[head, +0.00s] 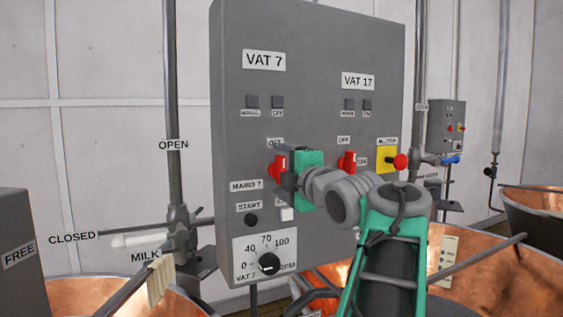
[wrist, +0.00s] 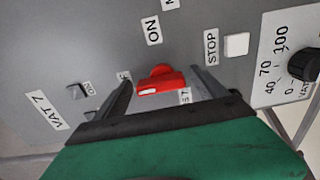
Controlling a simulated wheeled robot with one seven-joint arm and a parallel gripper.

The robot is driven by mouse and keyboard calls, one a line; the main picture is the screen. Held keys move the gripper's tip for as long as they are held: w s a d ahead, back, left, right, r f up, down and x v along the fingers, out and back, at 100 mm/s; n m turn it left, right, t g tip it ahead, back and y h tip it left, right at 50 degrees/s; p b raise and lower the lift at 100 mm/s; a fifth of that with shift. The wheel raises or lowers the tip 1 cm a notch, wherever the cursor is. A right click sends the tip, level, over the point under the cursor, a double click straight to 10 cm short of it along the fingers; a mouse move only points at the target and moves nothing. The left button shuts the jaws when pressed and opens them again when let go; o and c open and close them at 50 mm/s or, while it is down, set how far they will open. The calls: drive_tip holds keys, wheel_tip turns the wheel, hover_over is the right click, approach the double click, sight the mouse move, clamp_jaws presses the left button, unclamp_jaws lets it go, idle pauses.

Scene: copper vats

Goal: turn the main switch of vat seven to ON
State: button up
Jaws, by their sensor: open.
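The red main switch of vat seven (head: 278,167) is on the grey panel (head: 232,110), under the VAT 7 label (head: 264,60) and beside the MAINS 7 label (head: 246,185). In the wrist view the red handle (wrist: 161,80) lies crosswise, its white mark at the left end, toward the partly covered OFF label (wrist: 124,76). The ON label (wrist: 152,30) is above it in that view. My gripper (head: 284,168) is open at the panel. Its fingers stand on either side of the handle in the wrist view; I cannot tell whether they touch it.
The vat 17 red switch (head: 347,162) and a red stop button on yellow (head: 399,161) are to the right. Below are a black START button (head: 251,220), the white STOP button (wrist: 236,45) and a speed knob (head: 269,262). Copper vats (head: 480,275) stand below the panel.

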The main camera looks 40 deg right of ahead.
drive_tip(key=shift+w, duration=0.2)
drive_tip(key=c, duration=1.4)
drive_tip(key=shift+o, duration=0.2)
drive_tip(key=shift+d+f+m+b, duration=0.1)
drive_tip(key=shift+f+m+b, duration=0.1)
drive_tip(key=shift+m+b, duration=0.2)
drive_tip(key=m+b, duration=0.2)
drive_tip(key=shift+f+m, duration=0.1)
drive_tip(key=shift+m, duration=0.2)
drive_tip(key=m+b, duration=0.2)
drive_tip(key=m, duration=0.3)
drive_tip(key=shift+d, duration=0.15)
drive_tip(key=m, duration=0.5)
drive_tip(key=shift+s, duration=0.1)
drive_tip(key=m, duration=0.4)
drive_tip(key=shift+m, duration=0.3)
